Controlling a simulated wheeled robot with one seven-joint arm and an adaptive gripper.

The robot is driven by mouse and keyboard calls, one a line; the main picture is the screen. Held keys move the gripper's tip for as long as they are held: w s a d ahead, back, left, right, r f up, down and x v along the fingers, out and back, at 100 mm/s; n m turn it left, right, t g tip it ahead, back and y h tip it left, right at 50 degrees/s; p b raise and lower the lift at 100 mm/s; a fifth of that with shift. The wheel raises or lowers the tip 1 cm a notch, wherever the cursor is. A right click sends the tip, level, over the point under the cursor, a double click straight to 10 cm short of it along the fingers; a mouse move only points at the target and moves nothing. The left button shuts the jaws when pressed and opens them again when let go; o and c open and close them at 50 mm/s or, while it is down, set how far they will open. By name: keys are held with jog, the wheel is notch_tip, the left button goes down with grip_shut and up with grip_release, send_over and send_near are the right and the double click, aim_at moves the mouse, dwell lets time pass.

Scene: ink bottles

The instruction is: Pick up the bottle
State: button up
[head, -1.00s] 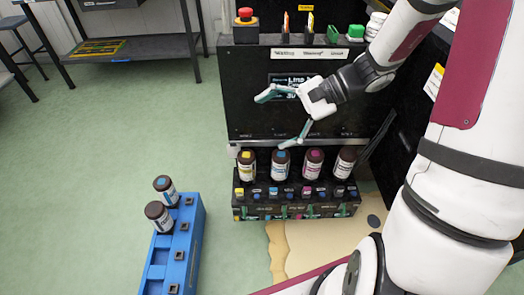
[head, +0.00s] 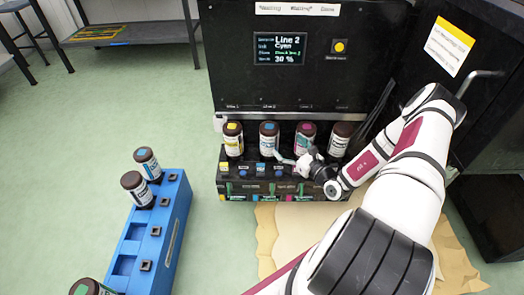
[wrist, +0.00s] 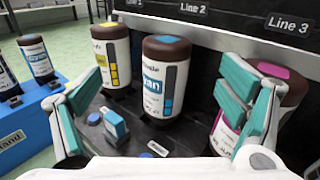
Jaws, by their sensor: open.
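The cyan bottle (head: 268,140), brown-capped with a blue label, stands upright in the black machine's front row. In the wrist view it (wrist: 165,85) stands ahead, between the two teal fingers. My gripper (head: 292,156) is open and low in front of the row, with nothing held. In the wrist view my gripper's (wrist: 160,92) left finger is left of the cyan bottle. Its right finger overlaps the magenta bottle (wrist: 278,92) and partly hides it. Whether any finger touches a bottle I cannot tell.
The yellow bottle (head: 232,140) and a dark-topped bottle (head: 341,138) stand at the row's ends. A blue rack (head: 172,215) with several bottles and empty slots is at left. The machine's screen (head: 279,50) reads Line 2, Cyan, 30 %. Green floor is clear between.

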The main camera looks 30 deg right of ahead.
aim_at(275, 137)
jog(key=shift+m+h, duration=0.4)
jog(key=shift+m, duration=0.1)
jog(key=w+f+b, duration=0.1)
jog(key=w, duration=0.1)
jog(key=w+f+b, duration=0.1)
jog(key=w, duration=0.2)
jog(key=w+f+b, duration=0.1)
jog(key=w, duration=0.1)
jog(key=shift+w+d, duration=0.15)
jog(key=shift+d, duration=0.05)
jog(key=shift+w+r+b, duration=0.1)
jog(key=shift+w+b, duration=1.5)
jog(key=shift+w, duration=1.35)
jog(key=c, duration=2.1)
jog(key=shift+o, duration=0.2)
jog(key=shift+r, duration=0.1)
